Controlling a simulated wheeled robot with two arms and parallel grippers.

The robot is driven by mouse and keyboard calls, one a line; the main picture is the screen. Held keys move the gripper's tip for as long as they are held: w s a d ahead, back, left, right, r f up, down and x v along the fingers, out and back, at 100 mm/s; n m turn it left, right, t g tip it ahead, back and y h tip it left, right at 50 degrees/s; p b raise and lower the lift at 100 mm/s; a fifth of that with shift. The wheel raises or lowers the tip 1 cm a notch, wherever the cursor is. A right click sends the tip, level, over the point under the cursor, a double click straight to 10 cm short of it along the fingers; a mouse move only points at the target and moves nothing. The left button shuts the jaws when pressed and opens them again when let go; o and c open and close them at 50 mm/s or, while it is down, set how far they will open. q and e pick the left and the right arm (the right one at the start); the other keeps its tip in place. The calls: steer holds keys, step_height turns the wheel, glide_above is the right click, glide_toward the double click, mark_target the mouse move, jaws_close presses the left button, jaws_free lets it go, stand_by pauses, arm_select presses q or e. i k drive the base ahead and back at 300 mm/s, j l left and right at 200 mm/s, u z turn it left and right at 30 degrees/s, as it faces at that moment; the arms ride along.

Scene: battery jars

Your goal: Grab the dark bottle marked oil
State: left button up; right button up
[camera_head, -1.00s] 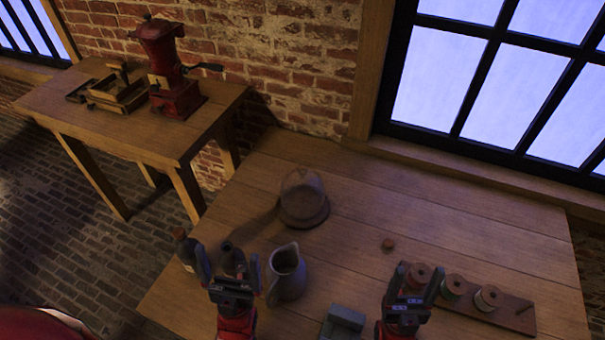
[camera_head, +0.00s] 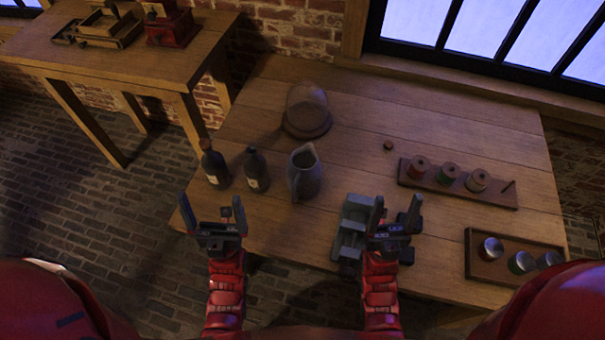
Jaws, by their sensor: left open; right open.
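Two dark bottles with pale labels stand upright near the table's left edge: a left bottle (camera_head: 214,166) with a brownish top and a right bottle (camera_head: 256,170) with a dark neck. The label writing is too small to read, so I cannot tell which is marked oil. My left gripper (camera_head: 212,214) is open and empty, just in front of the bottles and apart from them. My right gripper (camera_head: 396,216) is open and empty, further right, by a grey-green metal block-like object (camera_head: 350,222).
A grey pitcher (camera_head: 305,176) stands right of the bottles. Behind it is a glass dome on a dark base (camera_head: 306,122). A spool rack (camera_head: 490,198) and a tray of jars (camera_head: 485,268) are at the right. The wooden table (camera_head: 410,130) is clear at the back.

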mark_target(256, 171)
steer(key=i+l+u, duration=0.1)
steer(key=l+u, duration=0.3)
steer(key=l, duration=0.35)
steer(key=l+u, duration=0.35)
steer(key=l, duration=0.45)
